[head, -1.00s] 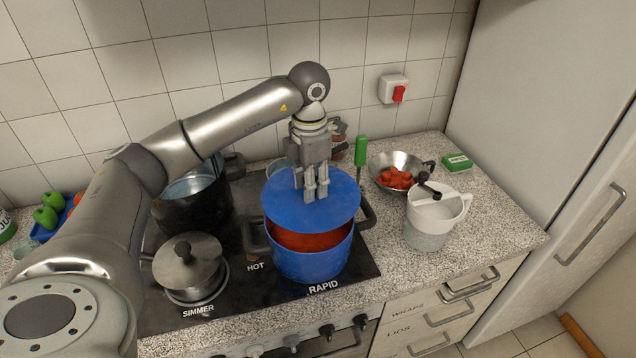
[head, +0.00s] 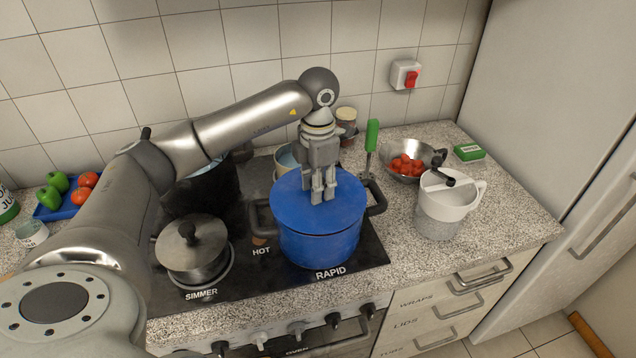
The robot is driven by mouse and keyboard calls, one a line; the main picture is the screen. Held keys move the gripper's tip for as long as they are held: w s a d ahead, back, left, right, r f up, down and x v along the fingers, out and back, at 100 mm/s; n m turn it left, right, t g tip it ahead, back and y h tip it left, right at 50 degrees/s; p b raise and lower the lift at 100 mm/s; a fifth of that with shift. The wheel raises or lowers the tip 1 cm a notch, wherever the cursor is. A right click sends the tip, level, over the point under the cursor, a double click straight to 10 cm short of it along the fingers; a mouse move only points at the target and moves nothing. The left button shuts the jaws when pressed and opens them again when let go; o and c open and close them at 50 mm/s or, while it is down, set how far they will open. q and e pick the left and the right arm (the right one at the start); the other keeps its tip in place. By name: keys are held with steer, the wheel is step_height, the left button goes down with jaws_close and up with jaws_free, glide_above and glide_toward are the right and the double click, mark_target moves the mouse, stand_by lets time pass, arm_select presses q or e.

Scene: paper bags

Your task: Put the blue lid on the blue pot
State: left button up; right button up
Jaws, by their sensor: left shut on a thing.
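The blue pot (head: 319,248) stands on the stove zone marked RAPID, with dark handles at its sides. The blue lid (head: 290,207) lies over the pot's opening and looks level. It covers the red contents from view. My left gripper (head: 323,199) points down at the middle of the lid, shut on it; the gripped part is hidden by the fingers. My right gripper is not in view.
A small steel pot with a lid (head: 192,246) stands at SIMMER. A dark pot (head: 205,190) is behind, partly under my arm. To the right are a steel bowl with red pieces (head: 408,165), a white jug (head: 442,205) and a green box (head: 468,152).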

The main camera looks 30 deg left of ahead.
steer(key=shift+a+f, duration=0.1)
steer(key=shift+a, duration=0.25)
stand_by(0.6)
arm_select(q)
steer(key=shift+f+b, duration=0.25)
steer(key=shift+b, duration=0.1)
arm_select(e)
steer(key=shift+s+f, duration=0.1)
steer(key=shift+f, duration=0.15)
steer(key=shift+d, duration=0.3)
arm_select(q)
steer(key=shift+f+b, duration=0.3)
steer(key=shift+f, duration=0.05)
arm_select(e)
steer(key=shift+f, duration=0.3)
arm_select(q)
steer(key=o, duration=1.7)
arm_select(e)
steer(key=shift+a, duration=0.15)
arm_select(q)
steer(key=shift+r, duration=0.1)
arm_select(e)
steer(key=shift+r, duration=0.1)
